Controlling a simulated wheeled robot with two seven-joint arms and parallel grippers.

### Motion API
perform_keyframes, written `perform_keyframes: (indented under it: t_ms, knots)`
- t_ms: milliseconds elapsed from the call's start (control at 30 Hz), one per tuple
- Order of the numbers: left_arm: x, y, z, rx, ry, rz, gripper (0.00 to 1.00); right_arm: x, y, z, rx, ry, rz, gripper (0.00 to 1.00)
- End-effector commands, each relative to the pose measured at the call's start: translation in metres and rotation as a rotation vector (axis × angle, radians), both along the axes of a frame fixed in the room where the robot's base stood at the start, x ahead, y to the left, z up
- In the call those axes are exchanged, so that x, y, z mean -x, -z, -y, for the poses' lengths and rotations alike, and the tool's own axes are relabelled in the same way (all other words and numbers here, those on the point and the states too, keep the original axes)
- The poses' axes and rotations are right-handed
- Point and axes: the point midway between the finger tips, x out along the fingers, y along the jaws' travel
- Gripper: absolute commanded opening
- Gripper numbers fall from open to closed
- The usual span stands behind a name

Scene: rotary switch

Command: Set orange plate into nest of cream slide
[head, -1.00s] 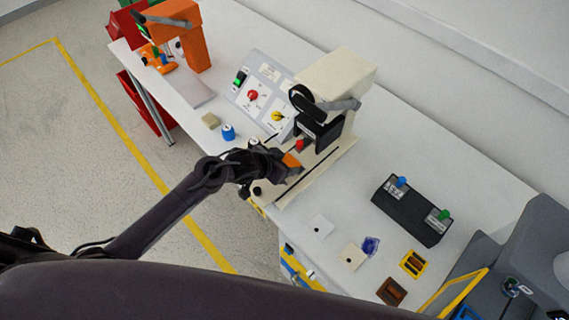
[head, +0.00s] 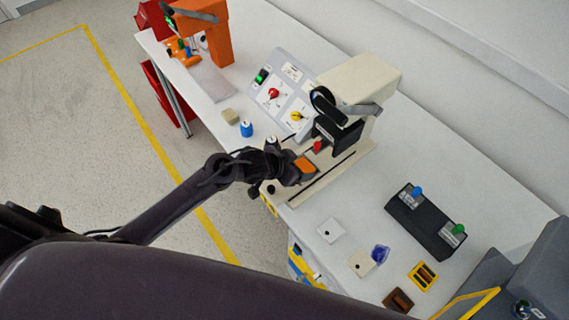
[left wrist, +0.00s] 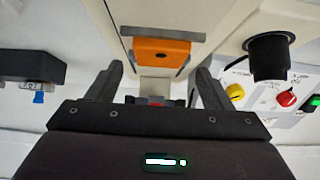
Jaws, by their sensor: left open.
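The orange plate (head: 306,165) lies on the cream slide (head: 297,194) at the front of the cream press (head: 360,80). In the left wrist view the orange plate (left wrist: 162,52), with a small dark hole, lies at the end of a cream strip (left wrist: 155,15), with grey edging (left wrist: 195,37) beside it. I cannot tell whether it is fully seated in the nest. My left gripper (head: 290,168) is just left of the plate; in the wrist view its open, empty fingers (left wrist: 159,72) stand apart from the plate. My right gripper is not in view.
A sloped panel (head: 283,95) with red and yellow knobs stands behind my gripper. A blue bottle (head: 246,129) and a beige block (head: 230,116) are to the left. A black switch box (head: 425,222), white tile (head: 331,230) and yellow frame (head: 423,275) lie to the right.

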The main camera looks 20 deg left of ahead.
Motion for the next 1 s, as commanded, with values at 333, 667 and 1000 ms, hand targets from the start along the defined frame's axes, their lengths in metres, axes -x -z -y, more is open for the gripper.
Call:
perform_keyframes:
  t_ms: [333,667,1000]
  knots:
    - [0.043,-0.05,-0.028,-0.003,0.003,0.0,0.74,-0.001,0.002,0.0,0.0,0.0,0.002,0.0]
    - [0.059,-0.07,-0.038,-0.001,0.001,-0.002,0.74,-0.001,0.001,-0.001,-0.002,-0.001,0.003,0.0]
    - [0.058,-0.07,-0.038,0.0,0.001,-0.001,0.74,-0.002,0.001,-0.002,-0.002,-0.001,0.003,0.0]
